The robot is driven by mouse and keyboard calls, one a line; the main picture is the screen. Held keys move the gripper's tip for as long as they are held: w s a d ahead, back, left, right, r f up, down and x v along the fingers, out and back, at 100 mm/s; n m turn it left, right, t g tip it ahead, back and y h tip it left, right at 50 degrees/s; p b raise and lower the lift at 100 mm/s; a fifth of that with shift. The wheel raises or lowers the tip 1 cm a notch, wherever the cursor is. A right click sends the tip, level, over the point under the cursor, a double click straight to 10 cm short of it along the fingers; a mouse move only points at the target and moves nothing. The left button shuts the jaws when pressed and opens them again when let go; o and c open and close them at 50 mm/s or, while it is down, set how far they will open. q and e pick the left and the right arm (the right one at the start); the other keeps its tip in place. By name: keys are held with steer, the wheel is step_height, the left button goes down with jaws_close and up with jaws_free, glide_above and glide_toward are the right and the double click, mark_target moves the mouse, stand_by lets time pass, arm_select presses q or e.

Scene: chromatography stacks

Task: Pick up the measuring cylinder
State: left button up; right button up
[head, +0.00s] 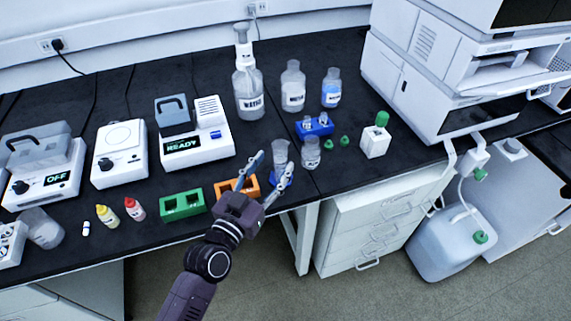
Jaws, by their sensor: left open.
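A clear, upright vessel that looks like the measuring cylinder (280,150) stands near the front of the black bench, in the middle of the head view. A blue part shows low beside it, perhaps its base; my finger partly hides this area. My left gripper (273,163) reaches in from below, with its two fingers spread and pointing at the vessel. The fingertips overlap the vessel's lower part in the picture; I cannot tell whether they touch it. My right gripper is not in view.
A clear jar (310,152) stands close to the right of the vessel. An orange block (224,188) and a green block (182,205) lie to the left. A blue rack (315,127) and a white bottle with a green cap (375,140) stand behind and to the right.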

mark_target(276, 155)
arm_select(q)
steer(key=shift+w+d+r, duration=0.2)
steer(key=shift+w, duration=0.35)
steer(key=shift+w+d+r, duration=0.15)
steer(key=shift+w, duration=0.4)
steer(key=x, duration=0.2)
steer(key=shift+w+f, duration=0.15)
steer(key=shift+w, duration=0.15)
steer(key=shift+w+d, duration=0.25)
steer(key=shift+w, duration=0.2)
steer(key=shift+c, duration=0.9)
jaws_close()
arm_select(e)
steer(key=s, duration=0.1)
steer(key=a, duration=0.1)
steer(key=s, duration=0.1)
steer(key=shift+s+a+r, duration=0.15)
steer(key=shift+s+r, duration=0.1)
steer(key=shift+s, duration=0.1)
